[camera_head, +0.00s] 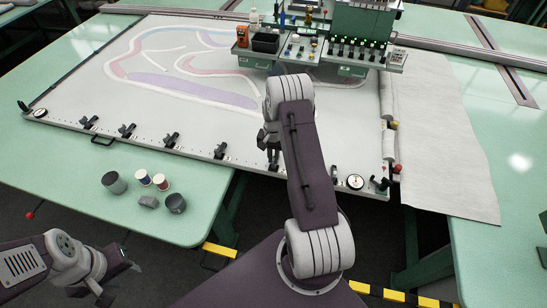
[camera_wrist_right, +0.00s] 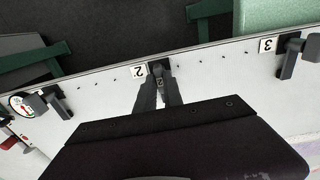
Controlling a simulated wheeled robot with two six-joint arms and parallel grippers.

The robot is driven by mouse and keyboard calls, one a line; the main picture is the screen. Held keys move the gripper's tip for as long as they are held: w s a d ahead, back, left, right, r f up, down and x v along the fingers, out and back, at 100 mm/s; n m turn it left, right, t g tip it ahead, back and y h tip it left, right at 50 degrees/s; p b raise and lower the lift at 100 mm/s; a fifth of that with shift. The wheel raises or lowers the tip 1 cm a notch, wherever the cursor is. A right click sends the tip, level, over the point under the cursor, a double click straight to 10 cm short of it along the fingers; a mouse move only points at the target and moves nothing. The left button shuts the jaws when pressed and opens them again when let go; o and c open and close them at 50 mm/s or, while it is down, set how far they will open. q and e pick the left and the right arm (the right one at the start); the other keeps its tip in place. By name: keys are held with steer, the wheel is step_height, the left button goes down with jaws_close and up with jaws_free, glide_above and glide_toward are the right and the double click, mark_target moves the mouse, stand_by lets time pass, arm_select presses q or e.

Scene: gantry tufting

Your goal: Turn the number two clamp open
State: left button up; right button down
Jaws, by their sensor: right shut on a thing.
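The number two clamp (camera_wrist_right: 158,69) is a small black clamp on the pale frame rail, beside a white label (camera_wrist_right: 139,71) with a 2, seen in the right wrist view. My right gripper (camera_wrist_right: 160,92) is shut on it, one grey finger on each side of its lever. The fingers hide much of the lever, so its exact angle is hard to tell. In the head view my right gripper (camera_head: 270,142) is at the front rail, partly behind my own arm. My left gripper (camera_head: 104,290) hangs at the lower left, away from the frame; its jaw gap is unclear.
The number three clamp (camera_wrist_right: 289,59) stands further right in the wrist view. Other black clamps (camera_head: 170,141) line the front rail. A grey cup (camera_head: 115,182), thread spools (camera_head: 143,177) and a dark cup (camera_head: 175,203) stand on the green table (camera_head: 60,170). A tufting gantry (camera_head: 360,30) stands at the back.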

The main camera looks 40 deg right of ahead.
steer(key=shift+n, duration=0.3)
steer(key=n+b, duration=0.1)
steer(key=n, duration=0.7)
steer(key=shift+n+b, duration=0.3)
steer(key=shift+b, duration=0.05)
steer(key=n, duration=0.8)
steer(key=shift+r+b, duration=0.1)
steer(key=shift+b, duration=0.25)
steer(key=shift+n, duration=0.5)
steer(key=c, duration=1.5)
jaws_free()
steer(key=shift+o, duration=0.2)
